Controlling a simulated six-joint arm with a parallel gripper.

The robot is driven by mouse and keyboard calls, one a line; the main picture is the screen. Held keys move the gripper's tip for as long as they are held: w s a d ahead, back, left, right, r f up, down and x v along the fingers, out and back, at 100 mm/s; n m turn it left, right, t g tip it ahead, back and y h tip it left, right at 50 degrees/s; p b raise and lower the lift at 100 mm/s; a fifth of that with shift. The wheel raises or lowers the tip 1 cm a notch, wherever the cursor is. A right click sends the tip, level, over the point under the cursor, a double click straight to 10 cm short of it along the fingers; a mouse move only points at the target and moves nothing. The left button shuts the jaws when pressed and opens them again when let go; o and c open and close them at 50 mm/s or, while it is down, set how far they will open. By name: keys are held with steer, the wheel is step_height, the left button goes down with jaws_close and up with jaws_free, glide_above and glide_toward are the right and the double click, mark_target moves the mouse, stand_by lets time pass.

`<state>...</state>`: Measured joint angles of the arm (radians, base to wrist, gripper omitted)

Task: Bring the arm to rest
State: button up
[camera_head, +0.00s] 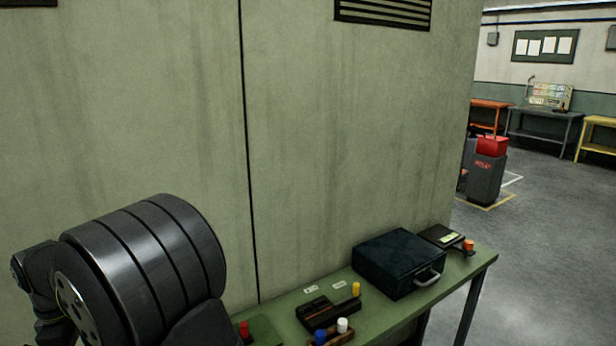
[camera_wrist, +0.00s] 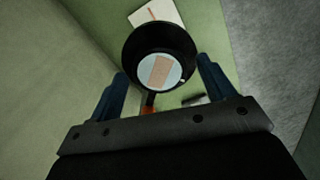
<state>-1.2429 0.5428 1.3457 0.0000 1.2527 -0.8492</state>
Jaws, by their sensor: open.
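My gripper (camera_wrist: 162,70) shows in the wrist view with its two blue fingers spread wide apart. It is open, and I see nothing clamped in it. A round black container (camera_wrist: 133,48) with a pale disc and a tan label inside lies between and beyond the fingertips. I cannot tell how far it is from them. My arm shows as dark segments at the lower left of the head view. My gripper is not visible there.
A green bench (camera_head: 381,289) runs along the wall, bearing a dark case (camera_head: 388,262), a black tray (camera_head: 320,312), and several small coloured pegs. Grey floor (camera_head: 550,230) is open at the right. A grey bin (camera_head: 484,178) stands beyond.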

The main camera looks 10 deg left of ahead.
steer(key=shift+r, duration=0.1)
step_height(320, 180, up, 17)
step_height(320, 180, down, 18)
steer(key=shift+r, duration=0.25)
steer(key=shift+r+m, duration=0.1)
steer(key=shift+m, duration=0.4)
steer(key=m, duration=0.4)
steer(key=shift+m, duration=0.4)
steer(key=m, duration=0.5)
steer(key=shift+w+r+m, duration=0.1)
steer(key=shift+m, duration=0.2)
steer(key=shift+r, duration=2.15)
